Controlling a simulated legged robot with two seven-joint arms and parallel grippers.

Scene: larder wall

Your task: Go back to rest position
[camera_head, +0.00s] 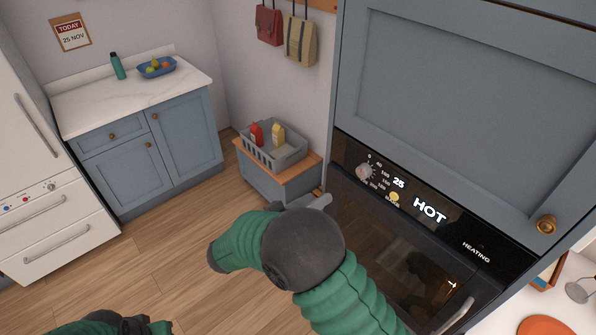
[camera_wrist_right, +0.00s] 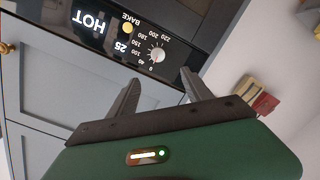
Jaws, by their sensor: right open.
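My right gripper (camera_head: 305,201) is partly hidden behind my own green arm and dark elbow joint in the head view. At the bottom left, part of my left arm shows, but no fingers.
The oven door (camera_head: 375,235) is shut below the panel, with a blue cabinet (camera_head: 460,110) above. A grey crate (camera_head: 275,150) with bottles stands on a low wooden-topped unit. A counter (camera_head: 130,87) holds a fruit tray (camera_head: 157,68). The wooden floor (camera_head: 165,245) is clear.

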